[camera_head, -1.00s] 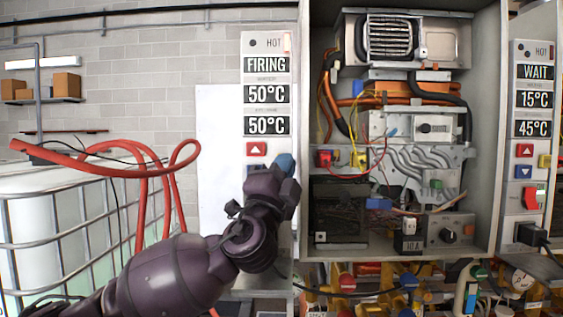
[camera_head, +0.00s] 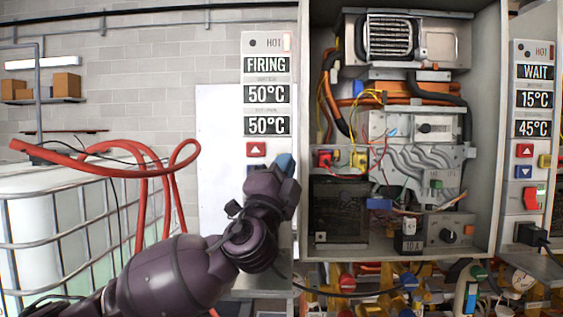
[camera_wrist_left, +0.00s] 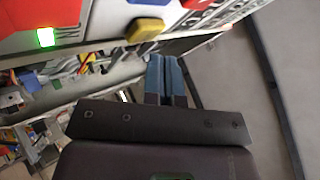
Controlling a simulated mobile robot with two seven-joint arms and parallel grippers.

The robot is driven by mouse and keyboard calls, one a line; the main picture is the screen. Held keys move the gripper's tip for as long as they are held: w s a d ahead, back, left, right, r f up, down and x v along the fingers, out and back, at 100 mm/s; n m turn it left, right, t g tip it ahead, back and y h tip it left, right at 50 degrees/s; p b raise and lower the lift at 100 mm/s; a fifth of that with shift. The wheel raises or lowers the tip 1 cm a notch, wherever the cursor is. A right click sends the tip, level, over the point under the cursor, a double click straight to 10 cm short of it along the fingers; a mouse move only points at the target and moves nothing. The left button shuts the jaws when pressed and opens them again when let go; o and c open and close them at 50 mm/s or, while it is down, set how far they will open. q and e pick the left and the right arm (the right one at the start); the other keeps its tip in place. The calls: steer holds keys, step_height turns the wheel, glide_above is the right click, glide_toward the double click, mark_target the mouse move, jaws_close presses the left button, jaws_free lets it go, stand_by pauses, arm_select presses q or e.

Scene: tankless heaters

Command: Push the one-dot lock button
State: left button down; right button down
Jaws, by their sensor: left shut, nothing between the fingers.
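A yellow button (camera_wrist_left: 147,29) sits on the left heater's control panel (camera_head: 255,190) in the left wrist view. It is likely the lock button, but I cannot make out a dot on it. In the head view my gripper and arm hide that part of the panel. My left gripper (camera_head: 284,163) is shut and empty, its blue fingertips in front of the panel's lower right side. In the left wrist view the fingertips (camera_wrist_left: 165,72) point up, just below and right of the yellow button. I cannot tell whether they touch the panel. My right gripper is not in view.
The open heater cabinet (camera_head: 488,200) with wiring stands right of the gripper. A second panel (camera_head: 520,200) at far right has its own yellow button (camera_head: 545,161) and red switch. A red hose (camera_head: 142,215) and caged white tank (camera_head: 40,230) are at left.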

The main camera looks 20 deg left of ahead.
arm_select(q)
steer(key=shift+w, duration=0.1)
stand_by(0.3)
steer(key=shift+w+a+b, duration=0.15)
steer(key=shift+w+b, duration=0.15)
steer(key=shift+w, duration=0.05)
stand_by(0.4)
steer(key=shift+w, duration=0.25)
steer(key=shift+s, duration=0.1)
stand_by(0.3)
steer(key=shift+s, duration=0.6)
